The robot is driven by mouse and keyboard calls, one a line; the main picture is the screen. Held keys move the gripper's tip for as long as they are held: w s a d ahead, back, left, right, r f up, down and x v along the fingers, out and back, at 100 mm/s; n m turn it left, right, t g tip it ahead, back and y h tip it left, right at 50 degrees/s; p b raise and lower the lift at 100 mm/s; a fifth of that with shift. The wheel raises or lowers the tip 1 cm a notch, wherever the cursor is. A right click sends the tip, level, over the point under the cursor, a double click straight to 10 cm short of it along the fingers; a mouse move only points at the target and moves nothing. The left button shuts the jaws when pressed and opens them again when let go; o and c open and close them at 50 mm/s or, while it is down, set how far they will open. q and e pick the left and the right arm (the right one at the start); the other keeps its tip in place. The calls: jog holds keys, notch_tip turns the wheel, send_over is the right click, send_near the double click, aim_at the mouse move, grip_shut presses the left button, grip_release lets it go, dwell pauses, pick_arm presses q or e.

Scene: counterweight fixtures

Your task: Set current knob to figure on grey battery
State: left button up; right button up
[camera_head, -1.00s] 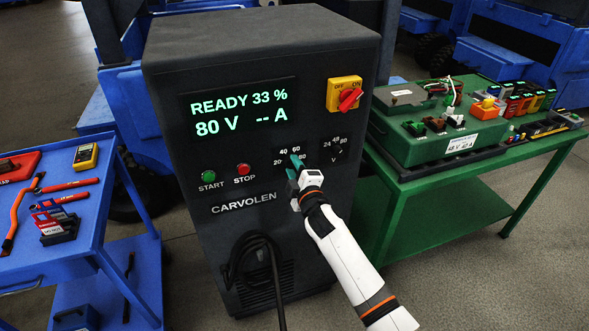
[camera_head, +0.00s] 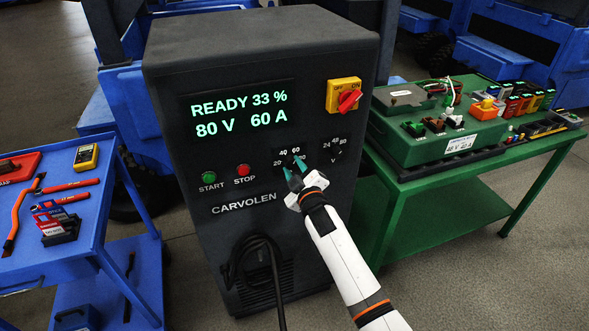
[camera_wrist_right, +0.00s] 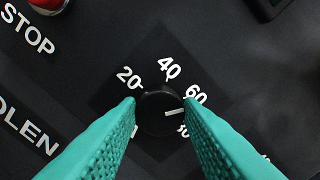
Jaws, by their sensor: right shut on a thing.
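The charger (camera_head: 250,60) is a dark grey cabinet whose display (camera_head: 240,112) reads READY 33 %, 80 V, 60 A. The black current knob (camera_wrist_right: 160,113) sits among the figures 20, 40, 60 and 80; its white mark points to the right in the wrist view, on the 60–80 side. My right gripper (camera_head: 294,170) is shut on the knob, with a teal finger on each side. My left gripper is out of view.
The voltage dial (camera_head: 336,152) is just right of the current knob. A red rotary switch (camera_head: 349,98), a green START button (camera_head: 208,178) and a red STOP button (camera_head: 242,171) are nearby. A blue tool cart (camera_head: 40,265) stands left, the green table (camera_head: 480,163) right.

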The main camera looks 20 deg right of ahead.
jog(key=shift+f, duration=0.15)
jog(key=o, duration=1)
jog(key=shift+c, duration=0.2)
jog(key=shift+s, duration=0.1)
jog(key=s+b, duration=0.1)
jog(key=s, duration=1.1)
jog(key=shift+d, duration=0.2)
jog(key=shift+w, duration=0.1)
